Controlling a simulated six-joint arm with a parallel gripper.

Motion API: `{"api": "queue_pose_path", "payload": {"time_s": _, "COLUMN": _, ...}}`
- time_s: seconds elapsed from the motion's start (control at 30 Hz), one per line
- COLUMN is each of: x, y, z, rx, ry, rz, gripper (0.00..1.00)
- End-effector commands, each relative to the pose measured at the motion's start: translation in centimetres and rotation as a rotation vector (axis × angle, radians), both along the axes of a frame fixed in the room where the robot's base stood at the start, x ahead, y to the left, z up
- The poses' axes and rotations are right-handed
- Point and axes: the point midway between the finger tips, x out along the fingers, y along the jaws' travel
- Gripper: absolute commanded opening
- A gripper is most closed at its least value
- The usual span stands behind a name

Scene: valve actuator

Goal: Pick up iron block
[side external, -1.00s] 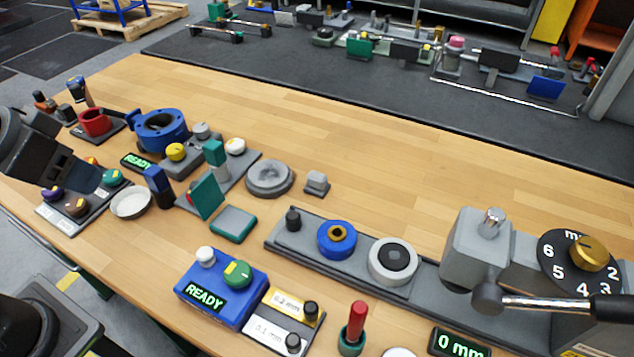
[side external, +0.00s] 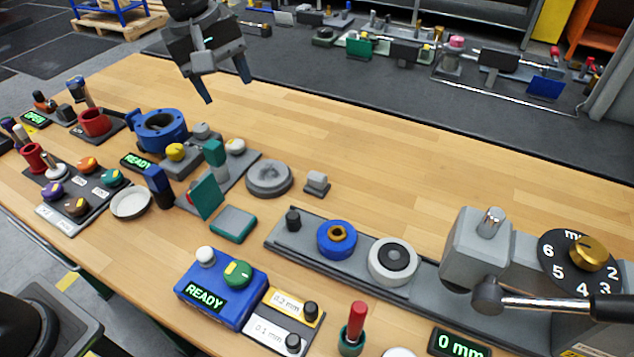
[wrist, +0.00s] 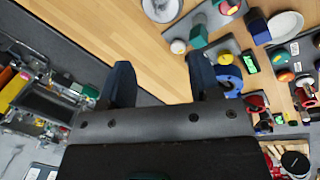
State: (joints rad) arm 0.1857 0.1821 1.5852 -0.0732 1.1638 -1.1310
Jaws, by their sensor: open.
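A small grey block (side external: 316,183) with a smaller raised top sits on the wooden table, right of a round grey disc (side external: 269,178). It looks most like the iron block, but I cannot be sure by sight. My gripper (side external: 228,91) is open and empty, high above the table's far edge, up and left of the block and well apart from it. In the wrist view my two dark fingers (wrist: 159,68) stand apart with nothing between them. The disc (wrist: 162,6) shows at that view's top edge; I cannot make out the block there.
A blue ring-shaped housing (side external: 160,131), a grey fixture with green plates (side external: 207,196) and a white dish (side external: 131,203) stand left of the disc. A grey rail (side external: 292,246) with a blue ring lies in front. The table behind the block is clear.

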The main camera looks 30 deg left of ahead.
Motion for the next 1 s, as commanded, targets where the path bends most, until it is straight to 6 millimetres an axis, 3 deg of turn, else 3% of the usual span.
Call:
{"api": "queue_pose_path", "payload": {"time_s": 0.03, "x": 1.8, "y": -1.3, "z": -1.2, "rx": -0.014, "ry": 0.038, "rz": 0.063, "gripper": 0.57}}
{"api": "queue_pose_path", "payload": {"time_s": 0.2, "x": 6.3, "y": -5.0, "z": -4.9, "rx": -0.055, "ry": 0.145, "rz": 0.301, "gripper": 0.57}}
{"api": "queue_pose_path", "payload": {"time_s": 0.4, "x": 9.2, "y": -8.3, "z": -8.9, "rx": -0.071, "ry": 0.229, "rz": 0.508, "gripper": 0.57}}
{"api": "queue_pose_path", "payload": {"time_s": 0.67, "x": 9.9, "y": -9.5, "z": -11.5, "rx": -0.072, "ry": 0.261, "rz": 0.589, "gripper": 0.57}}
{"api": "queue_pose_path", "payload": {"time_s": 1.0, "x": 9.9, "y": -10.2, "z": -17.5, "rx": -0.072, "ry": 0.260, "rz": 0.587, "gripper": 0.57}}
